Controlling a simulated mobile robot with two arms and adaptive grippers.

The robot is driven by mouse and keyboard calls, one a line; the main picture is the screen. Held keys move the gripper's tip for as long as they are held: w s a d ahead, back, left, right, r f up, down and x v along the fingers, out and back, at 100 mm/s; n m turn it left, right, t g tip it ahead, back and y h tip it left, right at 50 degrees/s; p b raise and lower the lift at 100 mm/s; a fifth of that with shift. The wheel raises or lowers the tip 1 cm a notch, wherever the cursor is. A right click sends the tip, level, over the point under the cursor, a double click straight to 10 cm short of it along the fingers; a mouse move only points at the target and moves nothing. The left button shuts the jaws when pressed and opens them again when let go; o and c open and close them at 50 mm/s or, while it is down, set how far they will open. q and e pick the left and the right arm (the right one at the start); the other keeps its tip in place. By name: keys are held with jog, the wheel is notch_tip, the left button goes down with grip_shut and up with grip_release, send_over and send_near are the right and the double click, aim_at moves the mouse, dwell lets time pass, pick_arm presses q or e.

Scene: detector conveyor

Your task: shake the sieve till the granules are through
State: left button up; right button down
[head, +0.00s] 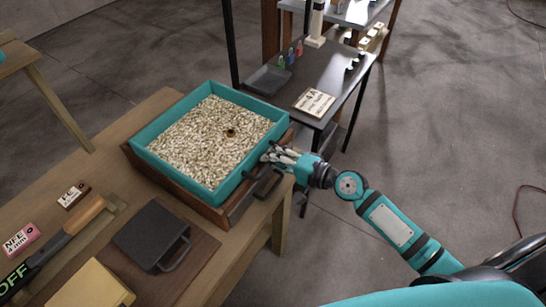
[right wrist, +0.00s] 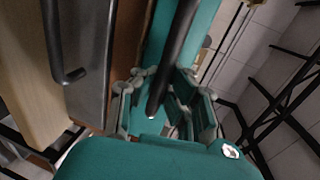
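The sieve (head: 163,161) is a teal square frame, filled with pale granules (head: 205,140). A small dark round thing (head: 230,132) lies among them. The sieve sits over a brown wooden tray or box (head: 222,216) on the wooden table. My right gripper (head: 268,160) is at the sieve's right side, by a dark bar handle. In the right wrist view the black bar (right wrist: 172,65) runs between the fingers of my right gripper (right wrist: 165,85), which look apart, with gaps beside the bar. What lies under the granules is hidden. My left gripper is not in view.
A black box with a handle (head: 150,235) stands front left of the sieve. A wooden-handled tool (head: 85,214), small labelled boxes (head: 73,195) and a yellow block (head: 90,288) lie nearby. A dark side table (head: 335,80) with a sign (head: 314,102) stands behind right.

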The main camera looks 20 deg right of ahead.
aim_at(261, 151)
jog(key=x, duration=0.3)
jog(key=r+x, duration=0.1)
jog(key=x, duration=0.2)
jog(key=shift+w+a+r, duration=0.1)
jog(key=shift+w+a, duration=0.05)
jog(key=shift+w, duration=0.05)
jog(key=shift+s, duration=0.1)
jog(key=c, duration=1.3)
grip_release()
jog(key=shift+c, duration=0.2)
jog(key=shift+s, duration=0.1)
jog(key=shift+s+d, duration=0.15)
jog(key=shift+d, duration=0.15)
jog(key=v, duration=0.7)
jog(key=shift+s+r, duration=0.15)
jog(key=shift+r, duration=0.05)
